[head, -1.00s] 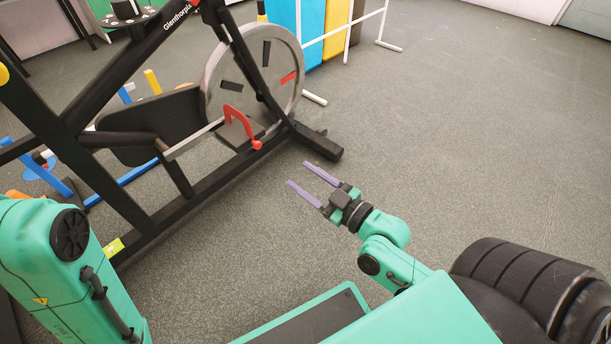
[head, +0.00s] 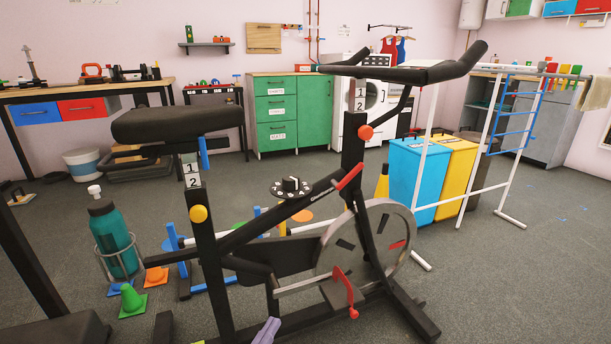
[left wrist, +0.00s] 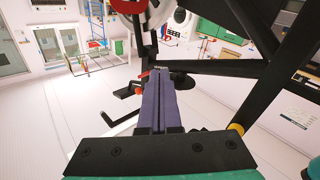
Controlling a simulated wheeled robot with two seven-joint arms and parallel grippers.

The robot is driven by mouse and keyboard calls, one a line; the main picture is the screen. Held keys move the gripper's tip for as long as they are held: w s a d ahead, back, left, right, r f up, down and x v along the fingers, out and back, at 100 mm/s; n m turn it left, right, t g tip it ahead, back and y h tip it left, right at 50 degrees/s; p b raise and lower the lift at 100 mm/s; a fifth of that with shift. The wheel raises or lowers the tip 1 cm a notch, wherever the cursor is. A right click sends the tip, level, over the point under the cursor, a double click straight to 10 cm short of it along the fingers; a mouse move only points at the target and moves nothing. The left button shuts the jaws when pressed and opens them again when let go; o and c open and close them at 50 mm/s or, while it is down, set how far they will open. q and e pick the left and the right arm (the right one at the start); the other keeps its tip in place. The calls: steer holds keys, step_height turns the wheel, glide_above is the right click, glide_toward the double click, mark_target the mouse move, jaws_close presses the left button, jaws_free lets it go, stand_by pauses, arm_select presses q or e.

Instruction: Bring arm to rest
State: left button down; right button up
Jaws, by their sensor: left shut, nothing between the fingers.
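My left gripper (head: 267,332) shows only as purple fingertips at the bottom edge of the head view, in front of the exercise bike's lower frame. In the left wrist view its two purple fingers (left wrist: 160,105) lie side by side, shut with nothing between them. The black exercise bike (head: 207,265) stands just beyond the fingertips in the head view. Its dark bars (left wrist: 262,35) also cross the upper right of the left wrist view. I cannot tell how far the fingers are from it. My right gripper is out of view.
A teal bottle (head: 115,240) in a wire holder and small cones (head: 132,300) are at the left. Blue and yellow bins (head: 418,180) and a white rack (head: 515,170) stand behind at the right. Open floor (head: 520,290) lies at the lower right.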

arm_select(q)
steer(key=s+d+f+g+y+p, duration=0.1)
steer(key=s+f+g+p, duration=0.35)
steer(key=s+f, duration=0.75)
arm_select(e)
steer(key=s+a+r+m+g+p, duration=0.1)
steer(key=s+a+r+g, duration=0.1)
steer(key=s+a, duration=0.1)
arm_select(q)
steer(key=s+a+r+g+y+p, duration=0.3)
steer(key=s+a+g+y+p, duration=0.4)
steer(key=s+a+p, duration=1.3)
steer(key=s+g+p, duration=0.1)
steer(key=g+p, duration=0.3)
steer(key=p, duration=1)
steer(key=shift+s+p, duration=0.15)
steer(key=shift+p, duration=0.15)
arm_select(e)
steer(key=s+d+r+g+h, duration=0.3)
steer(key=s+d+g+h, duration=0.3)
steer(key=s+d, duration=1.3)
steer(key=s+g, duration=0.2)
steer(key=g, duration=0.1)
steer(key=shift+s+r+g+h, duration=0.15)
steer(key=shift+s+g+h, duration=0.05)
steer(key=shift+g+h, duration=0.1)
